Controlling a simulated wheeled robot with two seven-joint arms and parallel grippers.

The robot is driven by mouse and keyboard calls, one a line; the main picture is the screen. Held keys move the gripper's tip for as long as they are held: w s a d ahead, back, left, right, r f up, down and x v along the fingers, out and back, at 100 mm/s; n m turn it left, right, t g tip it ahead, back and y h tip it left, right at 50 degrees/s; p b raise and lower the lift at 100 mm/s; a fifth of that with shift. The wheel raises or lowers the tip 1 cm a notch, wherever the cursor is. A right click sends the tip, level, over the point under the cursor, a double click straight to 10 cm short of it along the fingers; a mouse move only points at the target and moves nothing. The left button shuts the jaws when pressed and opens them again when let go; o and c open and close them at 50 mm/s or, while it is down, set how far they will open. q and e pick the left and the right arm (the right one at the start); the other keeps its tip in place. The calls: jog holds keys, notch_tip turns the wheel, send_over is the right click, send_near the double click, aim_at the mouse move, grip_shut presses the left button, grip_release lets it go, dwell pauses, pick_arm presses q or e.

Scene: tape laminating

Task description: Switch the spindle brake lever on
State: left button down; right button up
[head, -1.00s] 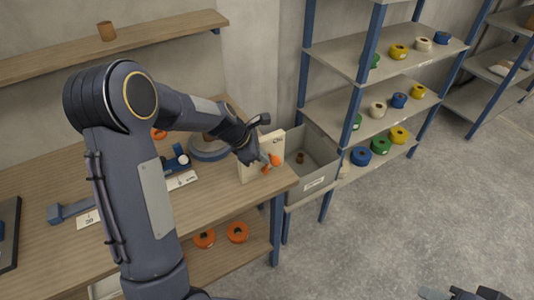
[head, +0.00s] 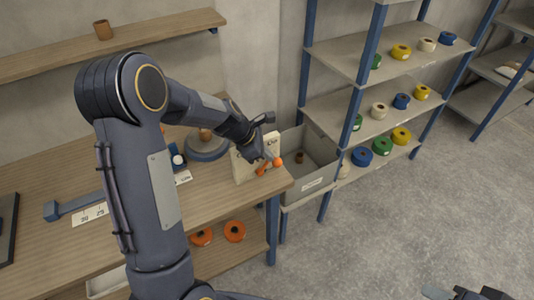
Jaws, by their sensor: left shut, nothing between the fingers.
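The spindle brake lever (head: 265,168) is a small orange handle on the front of a cream upright box (head: 242,168) near the right end of the wooden bench.
A grey bin (head: 318,165) is right of the bench, beside shelves with coloured tape rolls (head: 382,146). Orange rolls (head: 234,231) lie on the lower shelf. Open floor is at the right.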

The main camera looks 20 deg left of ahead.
pick_arm(q)
jog(key=v, duration=0.8)
jog(key=shift+f, duration=0.1)
dwell(0.4)
